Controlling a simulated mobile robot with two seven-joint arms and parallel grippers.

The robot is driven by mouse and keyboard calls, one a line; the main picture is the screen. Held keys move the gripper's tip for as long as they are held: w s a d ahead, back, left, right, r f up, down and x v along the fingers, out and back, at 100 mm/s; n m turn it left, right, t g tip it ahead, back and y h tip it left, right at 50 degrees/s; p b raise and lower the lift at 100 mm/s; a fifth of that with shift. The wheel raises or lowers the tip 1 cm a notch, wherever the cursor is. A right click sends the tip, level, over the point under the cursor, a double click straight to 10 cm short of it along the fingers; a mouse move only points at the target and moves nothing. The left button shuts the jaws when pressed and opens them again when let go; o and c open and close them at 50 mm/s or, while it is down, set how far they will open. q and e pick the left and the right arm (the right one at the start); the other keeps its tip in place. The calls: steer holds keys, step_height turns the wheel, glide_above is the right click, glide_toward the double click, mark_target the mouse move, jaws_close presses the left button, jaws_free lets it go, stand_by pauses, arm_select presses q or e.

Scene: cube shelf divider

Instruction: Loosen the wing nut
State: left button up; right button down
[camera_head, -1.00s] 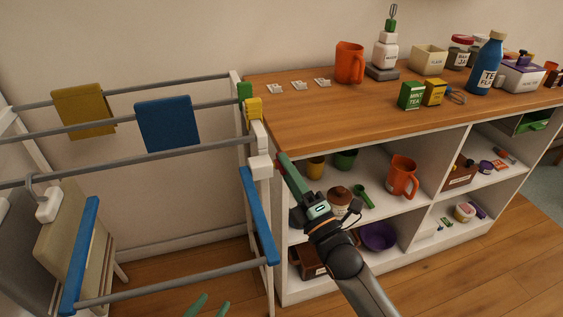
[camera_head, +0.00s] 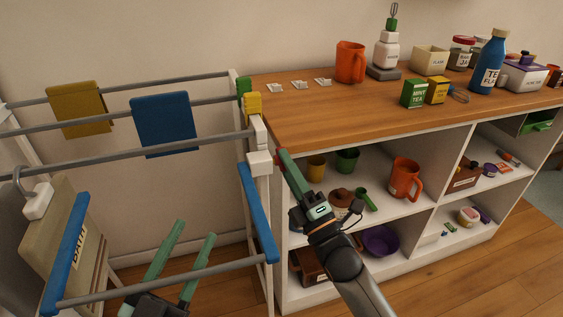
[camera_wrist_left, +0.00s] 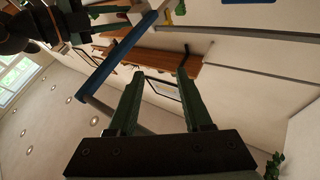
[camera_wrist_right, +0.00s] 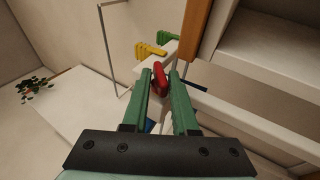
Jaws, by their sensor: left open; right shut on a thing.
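The red wing nut (camera_wrist_right: 159,80) sits between the fingertips of my right gripper (camera_wrist_right: 159,74) in the right wrist view. That gripper is shut on it. In the head view my right gripper (camera_head: 285,160) reaches the rack's right post beside the cube shelf, and only a small bit of red shows at its tip. My left gripper (camera_head: 196,231) is open and empty, low behind the front rail of the rack, left of and below the wing nut. Its two spread fingers (camera_wrist_left: 160,75) also show in the left wrist view with nothing between them.
The rack has grey rails, blue bars (camera_head: 258,215), a yellow cloth (camera_head: 78,108) and a blue cloth (camera_head: 164,124). A board (camera_head: 50,232) hangs at its left. The cube shelf (camera_head: 410,222) at the right holds mugs and bowls, with an orange mug (camera_head: 350,62) on top.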

steer(key=c, duration=0.8)
jaws_free()
steer(key=shift+r, duration=0.1)
steer(key=shift+c, duration=0.2)
steer(key=v, duration=0.6)
steer(key=shift+p, duration=0.45)
